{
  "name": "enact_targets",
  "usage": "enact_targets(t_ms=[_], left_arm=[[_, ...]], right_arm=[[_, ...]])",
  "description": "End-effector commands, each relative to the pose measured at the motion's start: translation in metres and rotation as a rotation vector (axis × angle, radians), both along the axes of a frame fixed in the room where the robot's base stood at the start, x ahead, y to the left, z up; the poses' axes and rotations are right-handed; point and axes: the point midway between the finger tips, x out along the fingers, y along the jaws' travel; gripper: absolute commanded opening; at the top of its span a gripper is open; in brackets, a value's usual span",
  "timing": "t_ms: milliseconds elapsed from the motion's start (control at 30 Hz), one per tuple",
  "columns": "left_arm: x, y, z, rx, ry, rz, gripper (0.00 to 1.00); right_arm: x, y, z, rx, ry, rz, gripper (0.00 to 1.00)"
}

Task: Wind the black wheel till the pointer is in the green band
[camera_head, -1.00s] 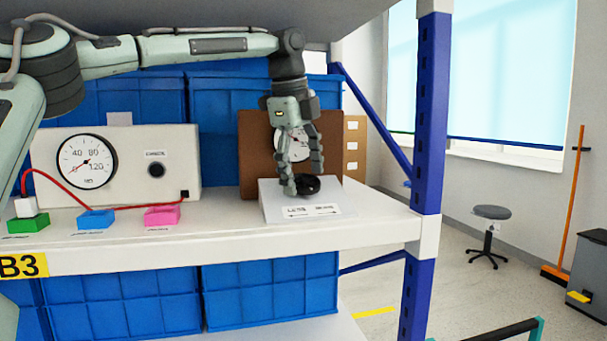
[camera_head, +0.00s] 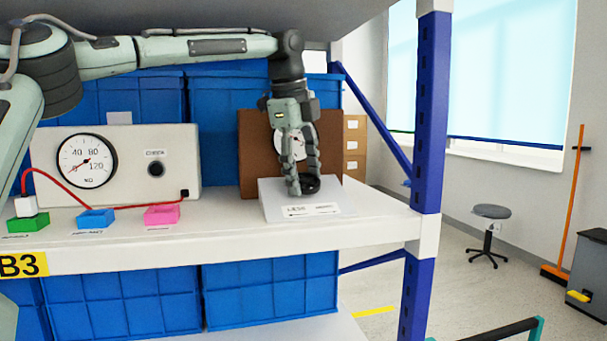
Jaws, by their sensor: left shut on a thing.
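The black wheel (camera_head: 311,186) lies on a white sloped panel (camera_head: 275,205) on the shelf. My left gripper (camera_head: 304,187) reaches down from above and is shut on the wheel, its fingers covering part of it. Behind the fingers, a round white dial (camera_head: 280,142) is mounted on a brown board (camera_head: 254,165). The gripper hides much of the dial, so its pointer and green band cannot be made out. My right gripper is not in view.
A grey box (camera_head: 186,138) with a gauge (camera_head: 87,161) and a dark knob stands at the left. Green, blue (camera_head: 95,219) and pink (camera_head: 162,215) blocks line the shelf front. A blue post (camera_head: 430,110) bounds the right end. Blue crates stand behind.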

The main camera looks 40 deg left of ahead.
Motion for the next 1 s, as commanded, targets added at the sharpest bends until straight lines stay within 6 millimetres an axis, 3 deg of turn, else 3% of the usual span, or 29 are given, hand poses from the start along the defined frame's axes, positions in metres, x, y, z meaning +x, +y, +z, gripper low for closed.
enact_targets(t_ms=[267,1000], left_arm=[[-0.0008,-0.0003,0.0003,-0.037,-0.045,0.137,0.25],[-0.0033,-0.0024,-0.0006,-0.203,-0.243,0.776,0.25]], right_arm=[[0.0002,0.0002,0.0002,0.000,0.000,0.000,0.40],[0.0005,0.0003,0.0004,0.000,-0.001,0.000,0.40]])
